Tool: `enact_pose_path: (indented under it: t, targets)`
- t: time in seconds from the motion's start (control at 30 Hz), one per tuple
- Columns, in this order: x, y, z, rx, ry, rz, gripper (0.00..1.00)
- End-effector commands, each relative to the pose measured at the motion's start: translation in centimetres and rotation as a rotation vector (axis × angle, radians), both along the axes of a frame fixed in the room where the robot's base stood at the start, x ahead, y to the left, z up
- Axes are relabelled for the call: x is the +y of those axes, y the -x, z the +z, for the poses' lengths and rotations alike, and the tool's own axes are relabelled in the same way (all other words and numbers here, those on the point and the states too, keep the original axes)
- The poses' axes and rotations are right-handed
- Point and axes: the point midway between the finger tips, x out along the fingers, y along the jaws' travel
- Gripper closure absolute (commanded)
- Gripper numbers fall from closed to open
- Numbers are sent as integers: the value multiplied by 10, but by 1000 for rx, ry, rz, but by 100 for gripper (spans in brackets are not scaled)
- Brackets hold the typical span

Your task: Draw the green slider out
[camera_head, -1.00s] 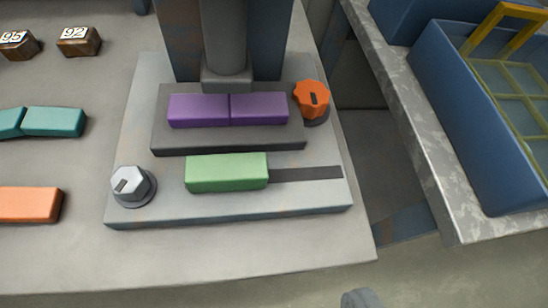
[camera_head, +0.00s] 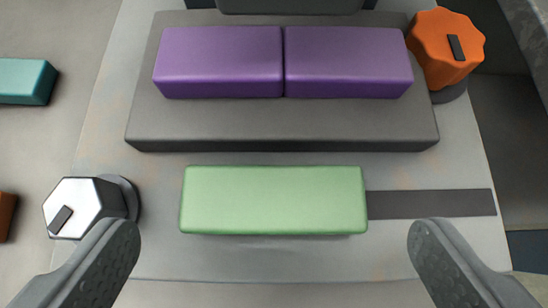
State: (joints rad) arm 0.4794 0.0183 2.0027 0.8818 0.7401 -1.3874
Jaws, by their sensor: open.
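The green slider (camera_head: 273,200) is a long block on the grey plate, lying level across the middle of the view. A dark slot (camera_head: 431,204) runs from its right end toward the right edge of the plate. My gripper (camera_head: 273,252) is open and empty, its two fingers wide apart at the lower left and lower right. The slider lies just ahead of the gap between the fingertips, and neither finger appears to touch it.
A dark raised block (camera_head: 285,133) with two purple bars (camera_head: 222,63) stands behind the slider. A silver hex knob (camera_head: 84,208) is close to the left finger. An orange knob (camera_head: 442,47) stands at the upper right. A teal block (camera_head: 25,82) lies at the left.

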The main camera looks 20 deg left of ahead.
Motion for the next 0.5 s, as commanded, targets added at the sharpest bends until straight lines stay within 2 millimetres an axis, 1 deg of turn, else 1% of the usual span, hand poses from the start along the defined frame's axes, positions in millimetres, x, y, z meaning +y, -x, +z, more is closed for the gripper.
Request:
enact_pose_path:
  t: [0.03, 0.2, 0.33, 0.5]
  targets:
    - [2, -5, -6, 1, -1, 1, 5]
    - [7, -17, -18, 0, -1, 1, 5]
    - [8, -22, -23, 0, -1, 0, 5]
    - [8, -23, -24, 0, -1, -1, 5]
